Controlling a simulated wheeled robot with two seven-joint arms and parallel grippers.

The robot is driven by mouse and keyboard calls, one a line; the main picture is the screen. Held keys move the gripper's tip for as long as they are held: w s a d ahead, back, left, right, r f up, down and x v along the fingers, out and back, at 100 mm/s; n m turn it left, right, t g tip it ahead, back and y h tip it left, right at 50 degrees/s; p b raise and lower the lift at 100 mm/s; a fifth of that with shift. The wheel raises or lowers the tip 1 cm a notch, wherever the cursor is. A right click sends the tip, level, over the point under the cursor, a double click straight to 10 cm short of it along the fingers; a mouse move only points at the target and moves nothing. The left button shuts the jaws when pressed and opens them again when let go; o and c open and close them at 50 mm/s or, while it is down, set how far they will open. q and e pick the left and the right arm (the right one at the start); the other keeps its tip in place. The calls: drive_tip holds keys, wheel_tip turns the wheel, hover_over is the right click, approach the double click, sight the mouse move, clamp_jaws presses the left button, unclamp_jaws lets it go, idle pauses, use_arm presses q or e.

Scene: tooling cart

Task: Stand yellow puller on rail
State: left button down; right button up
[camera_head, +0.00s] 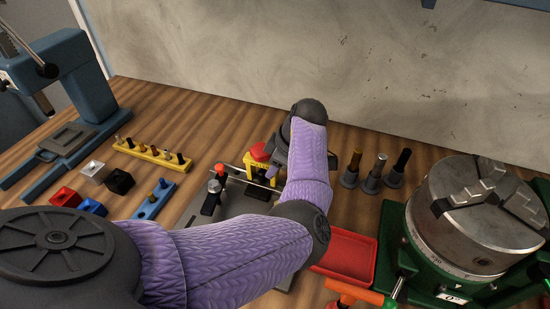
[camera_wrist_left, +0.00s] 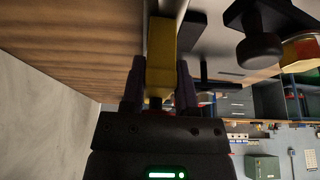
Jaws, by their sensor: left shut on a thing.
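The yellow puller (camera_head: 256,167) with a red top stands at the middle of the bench, beside a thin metal rail (camera_head: 245,177) above a grey plate. My left gripper (camera_head: 273,170) reaches in from the right side of it and is shut on it. In the left wrist view the yellow puller (camera_wrist_left: 161,55) sits between the two purple fingers of my left gripper (camera_wrist_left: 160,85). My forearm hides part of the plate. I cannot tell whether the puller touches the rail. My right gripper is not in view.
A black post with a red top (camera_head: 220,171) stands close left of the puller. Several pegs sit in a yellow strip (camera_head: 150,152). Three tool holders (camera_head: 373,180) stand to the right, near a red tray (camera_head: 347,254) and a green-based chuck (camera_head: 480,215).

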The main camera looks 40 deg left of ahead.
use_arm(q)
unclamp_jaws()
idle(0.5)
wheel_tip(320, 180, up, 6)
drive_tip(key=p, duration=0.5)
idle(0.5)
